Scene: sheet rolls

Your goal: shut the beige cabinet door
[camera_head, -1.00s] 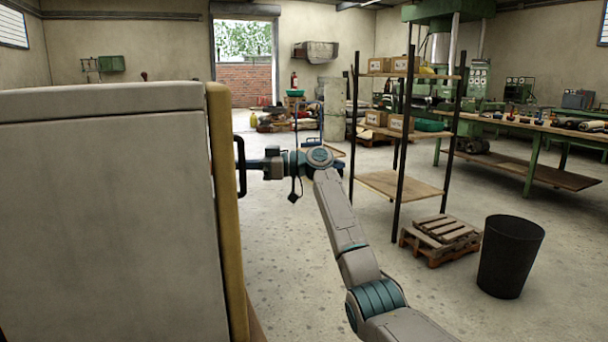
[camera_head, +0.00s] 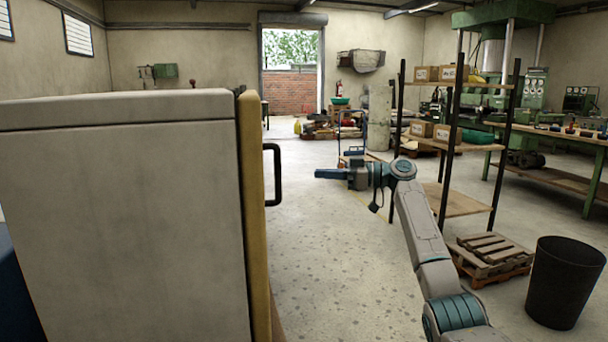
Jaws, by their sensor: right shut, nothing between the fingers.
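The cabinet has a large grey-white body (camera_head: 120,220) filling the left of the head view. Its beige door (camera_head: 254,200) is seen nearly edge-on along the body's right side, with a black bar handle (camera_head: 277,175) sticking out to the right. The door lies close along the body and I see no clear gap, but its front face is turned away. My right gripper (camera_head: 318,174) is shut and empty, pointing left toward the handle. In the picture it is a short way right of the handle and apart from it. My left gripper is not in view.
A black bin (camera_head: 565,283) and a wooden pallet (camera_head: 492,254) stand on the floor at right. Behind them is a shelf rack (camera_head: 455,200) with boxes. A green-legged workbench (camera_head: 560,178) is farther right. The floor between cabinet and my right arm is clear.

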